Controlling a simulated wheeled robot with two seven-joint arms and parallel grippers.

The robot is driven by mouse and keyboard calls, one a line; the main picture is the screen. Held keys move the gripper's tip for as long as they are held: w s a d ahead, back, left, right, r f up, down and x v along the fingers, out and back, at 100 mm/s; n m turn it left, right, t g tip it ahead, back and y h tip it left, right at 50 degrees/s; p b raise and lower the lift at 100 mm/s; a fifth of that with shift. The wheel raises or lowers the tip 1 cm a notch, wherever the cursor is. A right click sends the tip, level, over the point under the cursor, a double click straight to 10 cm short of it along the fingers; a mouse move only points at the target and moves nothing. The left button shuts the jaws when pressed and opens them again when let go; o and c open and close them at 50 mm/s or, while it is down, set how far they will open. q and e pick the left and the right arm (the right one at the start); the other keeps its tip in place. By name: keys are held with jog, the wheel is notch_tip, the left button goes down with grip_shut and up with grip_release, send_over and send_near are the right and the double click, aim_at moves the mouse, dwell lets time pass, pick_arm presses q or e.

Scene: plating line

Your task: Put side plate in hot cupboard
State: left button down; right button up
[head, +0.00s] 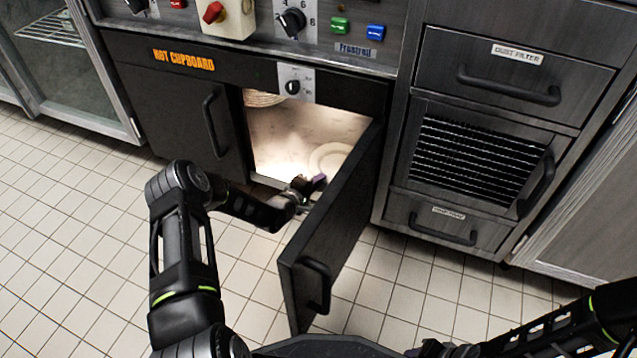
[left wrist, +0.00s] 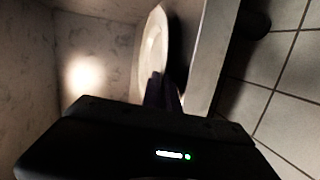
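The hot cupboard (head: 183,95) is a dark unit with its right door (head: 335,225) swung open and its left door shut. A pale side plate (head: 328,156) is inside the lit opening, low and near the right side, partly hidden by the door. The plate also shows nearly edge-on in the left wrist view (left wrist: 152,48). My left gripper (head: 310,184) is at the mouth of the opening. Its fingers (left wrist: 162,90) are close together at the plate's near rim and look shut on it. My right gripper (head: 440,348) is barely in view at the bottom edge, its fingers unclear.
A stack of pale plates (head: 263,98) stands inside at the upper left of the opening. The open door is close to my left gripper's right side. A drawer unit with a grille (head: 470,160) stands at the right. The tiled floor (head: 75,230) at the left is clear.

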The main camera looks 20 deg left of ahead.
pick_arm(q)
jog(key=c, duration=1.9)
grip_release()
jog(key=shift+s+r, duration=0.1)
jog(key=shift+r, duration=0.05)
jog(key=shift+s+r+p, duration=0.15)
jog(key=shift+s+p, duration=0.15)
jog(key=shift+s, duration=0.05)
jog(key=p+v, duration=0.4)
jog(key=v, duration=0.7)
jog(key=shift+a, duration=0.1)
